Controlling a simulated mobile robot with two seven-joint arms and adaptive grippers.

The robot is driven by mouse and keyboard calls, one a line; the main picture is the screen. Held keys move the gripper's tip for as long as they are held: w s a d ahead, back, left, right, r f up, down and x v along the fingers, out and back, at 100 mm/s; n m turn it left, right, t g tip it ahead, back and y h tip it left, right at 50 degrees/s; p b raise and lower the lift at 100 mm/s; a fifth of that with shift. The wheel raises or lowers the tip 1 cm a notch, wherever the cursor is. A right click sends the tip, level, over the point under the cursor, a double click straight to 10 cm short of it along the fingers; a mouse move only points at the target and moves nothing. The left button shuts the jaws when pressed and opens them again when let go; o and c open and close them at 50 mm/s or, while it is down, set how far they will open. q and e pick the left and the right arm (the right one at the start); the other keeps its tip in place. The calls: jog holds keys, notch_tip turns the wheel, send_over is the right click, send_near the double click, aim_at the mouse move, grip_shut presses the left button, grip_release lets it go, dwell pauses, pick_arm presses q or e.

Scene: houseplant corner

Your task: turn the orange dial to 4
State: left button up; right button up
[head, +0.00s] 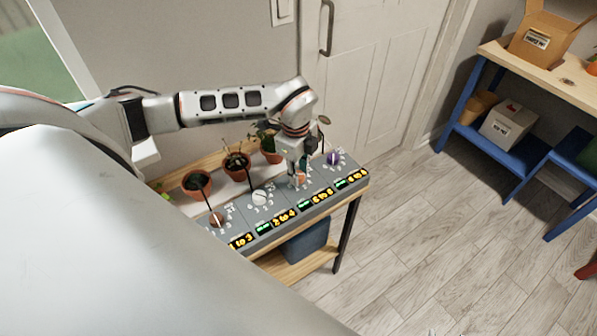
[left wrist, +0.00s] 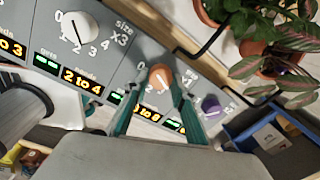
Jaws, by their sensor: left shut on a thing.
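The orange dial (head: 300,179) sits on the grey panel (head: 326,207), between a white dial (head: 259,198) and a purple dial (head: 333,158). My left gripper (head: 300,168) reaches down onto the orange dial from above. In the left wrist view, its two teal fingers (left wrist: 160,88) are shut on the sides of the orange dial (left wrist: 160,76). A pale pointer mark shows on the dial's face, but the number it points at cannot be read. The fingers and wrist hide part of its scale. My right gripper is not in view.
A brownish dial (head: 217,220) is at the panel's left end. Several potted plants stand behind the panel, one pot (head: 237,163) near the arm. A white door (head: 375,75) is behind. A blue-framed shelf (head: 480,135) with boxes stands right. The floor (head: 430,240) between is clear.

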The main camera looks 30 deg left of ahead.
pick_arm(q)
jog(key=shift+n, duration=1.2)
jog(key=o, duration=1.1)
jog(key=r, duration=1.2)
jog(key=shift+s+d, duration=0.1)
jog(key=shift+s, duration=0.3)
